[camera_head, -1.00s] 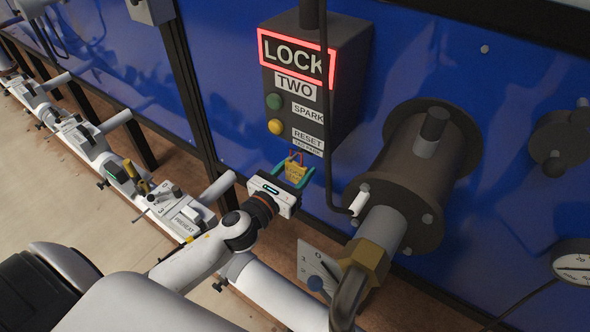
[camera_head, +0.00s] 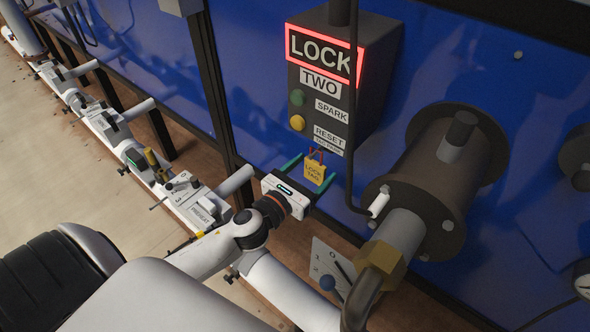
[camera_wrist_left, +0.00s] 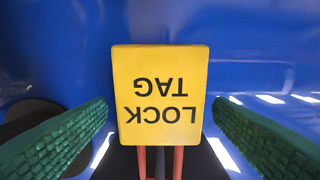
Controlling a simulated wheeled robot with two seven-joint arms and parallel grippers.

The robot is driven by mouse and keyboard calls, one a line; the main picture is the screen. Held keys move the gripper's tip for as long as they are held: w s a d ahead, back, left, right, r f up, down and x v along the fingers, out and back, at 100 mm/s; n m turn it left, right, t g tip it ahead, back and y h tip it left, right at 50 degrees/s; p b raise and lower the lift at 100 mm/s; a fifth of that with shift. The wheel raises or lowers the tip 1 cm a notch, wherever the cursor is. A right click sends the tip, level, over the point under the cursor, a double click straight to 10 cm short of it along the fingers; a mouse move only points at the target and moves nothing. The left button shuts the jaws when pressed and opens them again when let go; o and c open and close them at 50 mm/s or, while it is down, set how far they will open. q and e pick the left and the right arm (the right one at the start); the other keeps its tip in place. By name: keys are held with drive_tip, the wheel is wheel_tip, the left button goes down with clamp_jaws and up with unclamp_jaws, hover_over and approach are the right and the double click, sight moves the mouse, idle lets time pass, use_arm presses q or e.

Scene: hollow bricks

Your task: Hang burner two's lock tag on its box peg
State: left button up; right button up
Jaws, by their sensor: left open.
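The yellow lock tag (camera_head: 314,173), with a red shackle above it, is just below the dark box marked TWO (camera_head: 340,75). Whether the shackle is on a peg cannot be told; no peg can be made out. My left gripper (camera_head: 319,167) is open, its two green fingers on either side of the tag. In the left wrist view the tag (camera_wrist_left: 160,85) appears upside down, its red shackle running toward the bottom edge. Clear gaps show between the tag and both fingers. My right gripper is out of view.
The box has a lit red LOCK frame (camera_head: 325,52), a green button (camera_head: 297,97) and a yellow button (camera_head: 297,122). A thin dark pipe runs down beside it. A brown burner cylinder (camera_head: 430,195) sticks out at the right, close to the gripper.

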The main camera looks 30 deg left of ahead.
use_arm(q)
drive_tip(key=s+a+b, duration=0.1)
drive_tip(key=s+b, duration=0.2)
drive_tip(key=s, duration=0.7)
drive_tip(key=shift+s+a, duration=0.25)
drive_tip(key=shift+s, duration=0.1)
